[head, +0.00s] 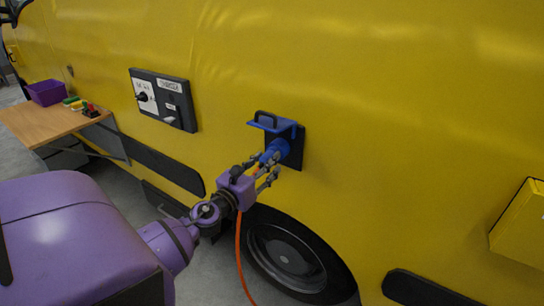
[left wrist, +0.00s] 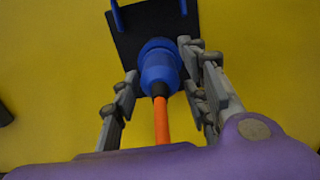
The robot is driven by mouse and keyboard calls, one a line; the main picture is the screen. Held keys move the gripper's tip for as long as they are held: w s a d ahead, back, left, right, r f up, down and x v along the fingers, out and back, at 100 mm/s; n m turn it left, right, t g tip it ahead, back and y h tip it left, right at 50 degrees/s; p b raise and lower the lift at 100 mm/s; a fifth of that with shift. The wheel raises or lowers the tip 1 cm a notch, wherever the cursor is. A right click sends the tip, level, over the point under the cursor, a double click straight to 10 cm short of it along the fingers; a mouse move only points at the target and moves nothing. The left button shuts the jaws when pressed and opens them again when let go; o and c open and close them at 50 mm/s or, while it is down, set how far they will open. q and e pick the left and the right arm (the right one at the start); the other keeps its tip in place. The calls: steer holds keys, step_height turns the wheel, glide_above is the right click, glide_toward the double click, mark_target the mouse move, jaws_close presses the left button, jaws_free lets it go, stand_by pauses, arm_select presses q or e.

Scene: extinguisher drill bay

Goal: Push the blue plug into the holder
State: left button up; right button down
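The blue plug (head: 269,157), with an orange cable at its back, points at the holder on the yellow vehicle side. The holder has a dark backplate (head: 295,152) and a blue hood (head: 272,124) above. In the left wrist view the plug (left wrist: 160,72) meets a blue ring (left wrist: 157,46) in front of the dark plate (left wrist: 146,22); how deep it sits is hidden. My left gripper (head: 263,169) is around the plug. Its fingers (left wrist: 163,85) stand apart on either side, with yellow showing between the left finger and the plug. My right gripper is not in view.
The orange cable (head: 239,250) hangs down past the wheel (head: 290,255). A switch panel (head: 163,98) is left of the holder. A wooden shelf (head: 40,122) with a purple bin (head: 46,92) is at far left. A yellow box (head: 520,225) juts out at right.

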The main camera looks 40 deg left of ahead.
arm_select(q)
jaws_close()
steer(key=shift+s+d, duration=0.1)
steer(key=shift+s, duration=0.05)
steer(key=s, duration=0.4)
steer(key=shift+d+f, duration=0.2)
steer(key=shift+d, duration=0.15)
steer(key=shift+s+r, duration=0.1)
stand_by(0.4)
steer(key=shift+a, duration=0.1)
